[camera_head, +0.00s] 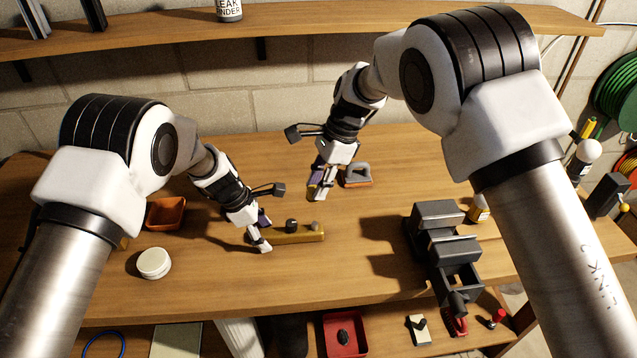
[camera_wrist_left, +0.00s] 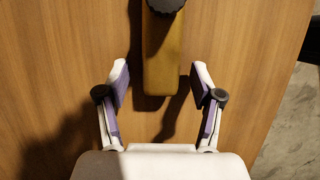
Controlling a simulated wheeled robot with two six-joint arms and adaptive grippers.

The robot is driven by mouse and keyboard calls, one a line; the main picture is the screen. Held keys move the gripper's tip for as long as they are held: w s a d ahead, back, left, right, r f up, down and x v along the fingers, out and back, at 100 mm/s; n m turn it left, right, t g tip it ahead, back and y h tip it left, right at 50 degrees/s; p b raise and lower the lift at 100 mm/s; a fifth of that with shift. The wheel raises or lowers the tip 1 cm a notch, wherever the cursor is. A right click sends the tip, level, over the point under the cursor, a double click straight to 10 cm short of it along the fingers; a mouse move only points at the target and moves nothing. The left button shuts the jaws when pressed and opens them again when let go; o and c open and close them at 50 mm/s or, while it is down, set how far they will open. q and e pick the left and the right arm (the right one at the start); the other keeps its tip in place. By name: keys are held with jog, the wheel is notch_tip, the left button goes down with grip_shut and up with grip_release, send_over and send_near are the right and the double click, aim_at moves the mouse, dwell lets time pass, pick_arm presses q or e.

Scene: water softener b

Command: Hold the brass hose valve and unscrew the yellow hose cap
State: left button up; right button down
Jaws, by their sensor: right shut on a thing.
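The brass hose valve (camera_head: 308,233) lies on the workbench as a yellow-brown bar with a black knob (camera_head: 291,226) on top. My left gripper (camera_head: 263,232) is at its left end with the fingers open. In the left wrist view, the valve's end (camera_wrist_left: 160,70) lies between the spread fingertips (camera_wrist_left: 160,82), with a gap on both sides. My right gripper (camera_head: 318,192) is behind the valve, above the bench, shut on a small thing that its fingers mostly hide. A yellowish patch shows there; I cannot tell whether it is the yellow hose cap.
A grey and orange tool (camera_head: 358,174) lies beside my right gripper. An orange tray (camera_head: 166,213) and a white round tub (camera_head: 154,263) are at left. A dark vise-like fixture (camera_head: 440,245) stands at right. The bench in front of the valve is clear.

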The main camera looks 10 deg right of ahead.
pick_arm(q)
jog(key=v, duration=1.2)
